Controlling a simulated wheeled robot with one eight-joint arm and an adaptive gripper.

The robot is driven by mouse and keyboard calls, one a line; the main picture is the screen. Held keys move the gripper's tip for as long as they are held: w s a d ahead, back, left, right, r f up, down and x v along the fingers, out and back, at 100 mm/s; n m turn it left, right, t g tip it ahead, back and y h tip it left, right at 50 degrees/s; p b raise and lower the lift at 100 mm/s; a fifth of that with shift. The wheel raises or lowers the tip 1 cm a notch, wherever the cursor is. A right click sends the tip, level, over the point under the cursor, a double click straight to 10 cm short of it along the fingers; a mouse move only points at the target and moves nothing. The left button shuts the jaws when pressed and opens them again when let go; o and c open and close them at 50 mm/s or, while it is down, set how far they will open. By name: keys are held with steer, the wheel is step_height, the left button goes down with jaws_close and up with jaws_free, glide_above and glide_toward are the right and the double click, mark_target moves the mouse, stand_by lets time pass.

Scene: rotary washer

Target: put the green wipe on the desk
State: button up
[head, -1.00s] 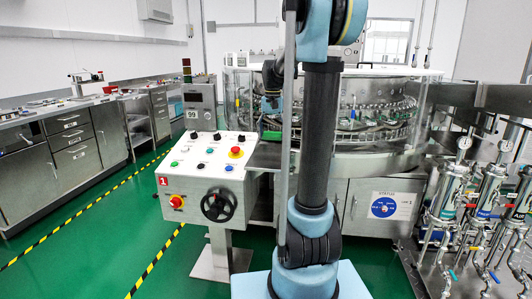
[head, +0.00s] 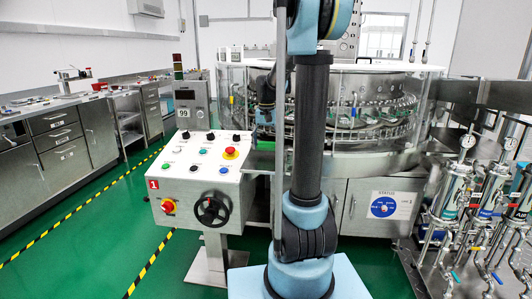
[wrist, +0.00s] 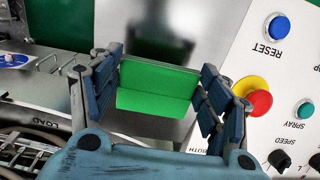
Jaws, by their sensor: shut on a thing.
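The green wipe (wrist: 155,91) is a bright green folded piece between my gripper's fingers in the wrist view. My gripper (wrist: 160,95) has its blue-padded fingers on either side of the wipe, shut on it. In the head view my gripper (head: 265,92) is a small dark shape behind my arm, in front of the round washer; the wipe is too small to tell there. A long metal desk (head: 48,109) with drawers runs along the left wall, with several small items on its top.
The white control panel (head: 200,165) with buttons and a black handwheel (head: 212,209) stands near my gripper. The glass-walled rotary washer (head: 375,110) is behind my arm. Metal cylinders (head: 455,190) stand at right. Green floor (head: 75,235) with striped tape is clear at left.

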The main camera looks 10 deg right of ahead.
mark_target(266, 146)
steer(key=shift+f, duration=1.55)
steer(key=o, duration=0.8)
steer(key=shift+f, duration=0.1)
steer(key=shift+c, duration=0.2)
